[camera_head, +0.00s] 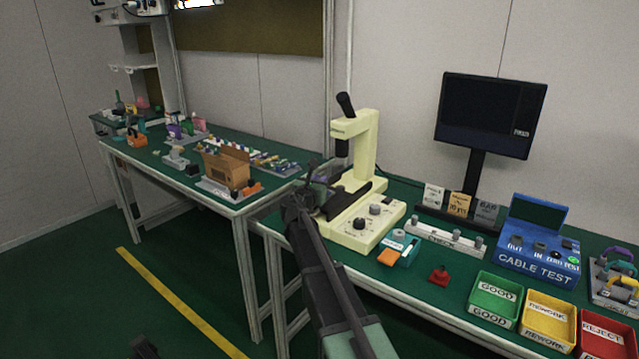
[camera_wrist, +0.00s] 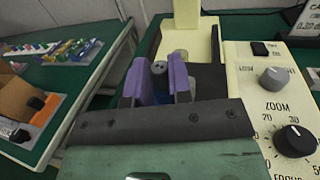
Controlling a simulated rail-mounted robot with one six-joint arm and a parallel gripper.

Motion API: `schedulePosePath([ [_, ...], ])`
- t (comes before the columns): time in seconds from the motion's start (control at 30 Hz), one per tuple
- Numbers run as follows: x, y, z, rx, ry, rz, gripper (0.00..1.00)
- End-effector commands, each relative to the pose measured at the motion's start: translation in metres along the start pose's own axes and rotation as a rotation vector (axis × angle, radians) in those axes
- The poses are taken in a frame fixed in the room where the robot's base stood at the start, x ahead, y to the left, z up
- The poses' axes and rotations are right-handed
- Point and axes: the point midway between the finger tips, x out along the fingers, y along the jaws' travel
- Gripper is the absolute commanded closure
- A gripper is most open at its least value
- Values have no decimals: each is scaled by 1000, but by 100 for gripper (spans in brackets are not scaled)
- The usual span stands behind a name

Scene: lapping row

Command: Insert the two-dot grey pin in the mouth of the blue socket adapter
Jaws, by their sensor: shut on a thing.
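My gripper (camera_wrist: 158,84) shows two purple fingers in the wrist view. A small grey cylinder (camera_wrist: 159,67) with dark marks on its end sits between them; it looks like the two-dot grey pin, and the fingers are shut on it. A dark blue patch (camera_wrist: 160,92) shows between the fingers below the pin; I cannot tell whether it is the blue socket adapter. In the head view my gripper (camera_head: 318,181) is at the left side of the cream microscope, partly hidden by my arm. I cannot make out the adapter there.
The cream microscope (camera_head: 352,222) stands close to my gripper. To its right are a teal box (camera_head: 400,250), a blue cable tester (camera_head: 538,262) and green (camera_head: 493,300), yellow and red trays. The left table holds a cardboard box (camera_head: 226,168) and several small parts.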

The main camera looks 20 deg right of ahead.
Motion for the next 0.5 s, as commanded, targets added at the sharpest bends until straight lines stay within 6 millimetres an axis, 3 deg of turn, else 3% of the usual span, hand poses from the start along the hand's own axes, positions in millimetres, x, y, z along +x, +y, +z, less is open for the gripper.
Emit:
schedulePosePath([
  [0.03,0,0,-1,0,0,0,78],
  [0.2,0,0,0,0,0,0,52],
  [0.5,-3,0,0,0,0,0,51],
])
